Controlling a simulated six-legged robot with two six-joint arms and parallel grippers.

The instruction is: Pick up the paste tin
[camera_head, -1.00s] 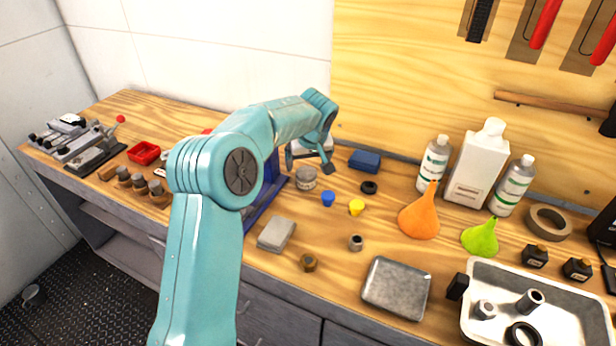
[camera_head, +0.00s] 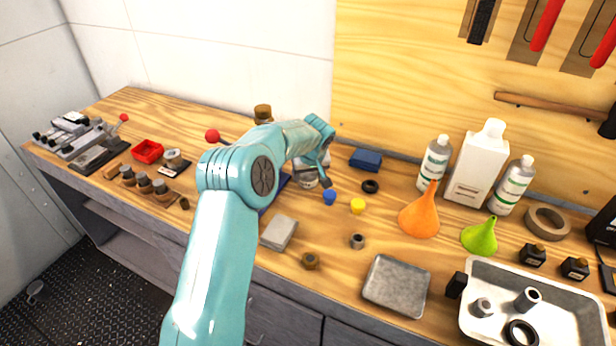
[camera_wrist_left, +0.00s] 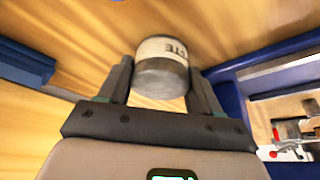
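The paste tin (camera_head: 307,182) is a small round tin with a pale label and grey metal end. It stands on the wooden bench near the back, partly hidden by my left gripper (camera_head: 324,176). In the left wrist view the tin (camera_wrist_left: 163,72) sits between the two fingers of my left gripper (camera_wrist_left: 161,75), with part of its label lettering showing. One finger is on each side, with no clear gap. I cannot tell whether they press on it. My right gripper is not in view.
A blue cap (camera_head: 329,197), a yellow cap (camera_head: 357,206) and a black ring (camera_head: 370,186) lie close right of the tin. A blue block (camera_head: 365,159) lies behind. A grey block (camera_head: 279,232) is in front. An orange funnel (camera_head: 419,217) stands further right.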

